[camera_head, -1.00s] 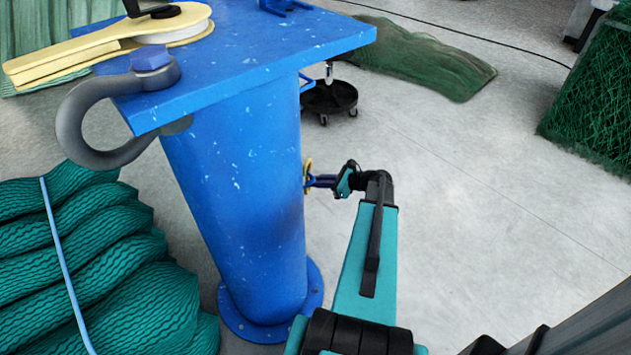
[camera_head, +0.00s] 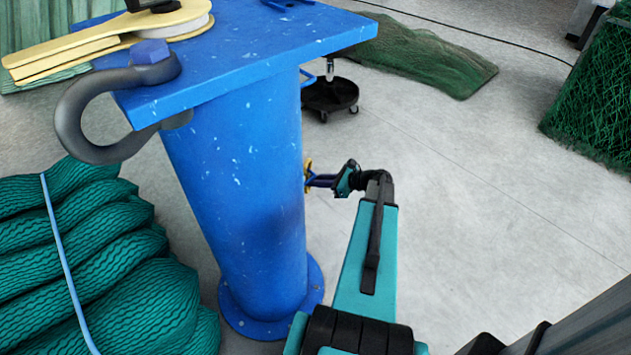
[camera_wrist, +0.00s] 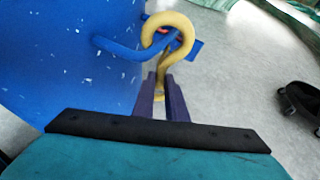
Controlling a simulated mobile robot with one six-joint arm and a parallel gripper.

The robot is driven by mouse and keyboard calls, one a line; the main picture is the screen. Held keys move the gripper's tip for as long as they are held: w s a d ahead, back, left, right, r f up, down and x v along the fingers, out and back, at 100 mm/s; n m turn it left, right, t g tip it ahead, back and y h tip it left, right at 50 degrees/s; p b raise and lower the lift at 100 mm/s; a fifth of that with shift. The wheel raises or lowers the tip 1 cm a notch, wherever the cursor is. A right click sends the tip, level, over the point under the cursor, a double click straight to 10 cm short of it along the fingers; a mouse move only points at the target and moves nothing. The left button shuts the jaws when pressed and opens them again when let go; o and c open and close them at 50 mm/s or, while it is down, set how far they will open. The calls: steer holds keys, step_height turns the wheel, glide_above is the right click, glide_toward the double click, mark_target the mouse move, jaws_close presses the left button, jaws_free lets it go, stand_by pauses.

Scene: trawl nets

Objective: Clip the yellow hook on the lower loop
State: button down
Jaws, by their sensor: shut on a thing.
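The yellow hook (camera_wrist: 178,52) is upright in the wrist view, with its curved end away from me. My gripper (camera_wrist: 161,84) is shut on the hook's shank end. A blue loop (camera_wrist: 117,46) sticks out from the blue post, and its bar crosses the hook's curve. The hook looks to be around or against the bar; I cannot tell if it is fully clipped. A small red part shows inside the curve. In the head view the hook (camera_head: 307,169) is at the post's right edge, partly hidden, with my gripper (camera_head: 322,181) right of it.
The blue post (camera_head: 245,210) carries a flat top with a grey shackle (camera_head: 75,110) and a yellow pulley block (camera_head: 120,40). Another blue loop (camera_head: 308,78) is higher on the post. A black wheeled stand (camera_head: 330,95) is behind. Green nets lie left and far right; the right floor is clear.

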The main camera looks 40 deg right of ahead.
steer(key=shift+a+f, duration=0.2)
steer(key=shift+f, duration=0.4)
stand_by(0.8)
steer(key=shift+s, duration=0.1)
stand_by(0.4)
steer(key=c, duration=1.7)
jaws_free()
steer(key=shift+f, duration=0.1)
steer(key=v, duration=1.4)
